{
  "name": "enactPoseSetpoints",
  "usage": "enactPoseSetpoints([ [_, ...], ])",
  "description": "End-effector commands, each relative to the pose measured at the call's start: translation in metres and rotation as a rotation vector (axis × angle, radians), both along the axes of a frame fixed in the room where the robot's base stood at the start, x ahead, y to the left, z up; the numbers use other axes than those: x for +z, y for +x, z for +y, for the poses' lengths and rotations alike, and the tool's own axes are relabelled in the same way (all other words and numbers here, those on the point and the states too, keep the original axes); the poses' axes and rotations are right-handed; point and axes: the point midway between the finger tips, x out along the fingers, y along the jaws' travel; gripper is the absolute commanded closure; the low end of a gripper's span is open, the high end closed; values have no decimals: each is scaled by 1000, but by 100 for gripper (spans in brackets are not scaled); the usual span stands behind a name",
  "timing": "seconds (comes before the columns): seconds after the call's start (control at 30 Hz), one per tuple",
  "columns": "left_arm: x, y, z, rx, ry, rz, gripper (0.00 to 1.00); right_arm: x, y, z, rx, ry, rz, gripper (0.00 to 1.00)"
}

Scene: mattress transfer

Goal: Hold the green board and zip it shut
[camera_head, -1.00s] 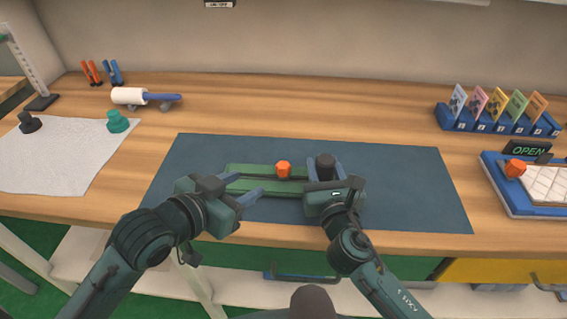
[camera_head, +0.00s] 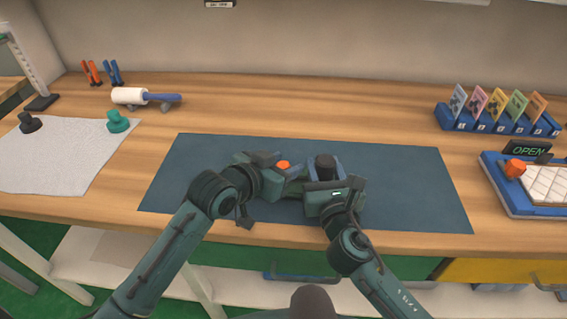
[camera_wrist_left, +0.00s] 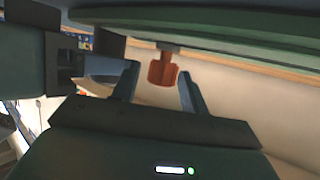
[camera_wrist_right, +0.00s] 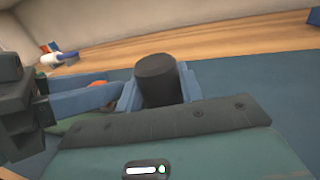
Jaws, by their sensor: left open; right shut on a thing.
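The green board (camera_head: 294,188) lies on the dark blue mat, mostly hidden behind my left gripper. Its orange slider (camera_head: 283,164) shows just beyond that gripper. In the left wrist view the orange slider (camera_wrist_left: 162,70) is between the two fingertips, with a gap visible on each side. My left gripper (camera_head: 284,172) is open. My right gripper (camera_head: 325,168) is shut on the dark cylindrical knob (camera_head: 325,160) at the board's right end. In the right wrist view the knob (camera_wrist_right: 156,78) stands between the blue fingers. The exact contact at the slider is hidden.
The dark blue mat (camera_head: 410,190) is clear around the board. A lint roller (camera_head: 130,96) and a grey cloth (camera_head: 60,155) with two knobs lie left. A card rack (camera_head: 495,122) and a blue tray (camera_head: 535,208) with another orange piece stand right.

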Motion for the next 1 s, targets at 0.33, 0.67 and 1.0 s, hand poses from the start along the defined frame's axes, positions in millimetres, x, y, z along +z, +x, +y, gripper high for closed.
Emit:
enactPoseSetpoints([
  [0.33, -1, 2, -1, 0, 1, -1, 59, 2, 0, 0, 1, 3, -3, 100],
  [0.67, -1, 2, -1, 1, 1, -1, 86, 2, 0, 0, 1, 3, -3, 100],
  [1.0, -1, 2, -1, 1, 1, -1, 100, 2, 0, 0, 0, 3, -3, 100],
])
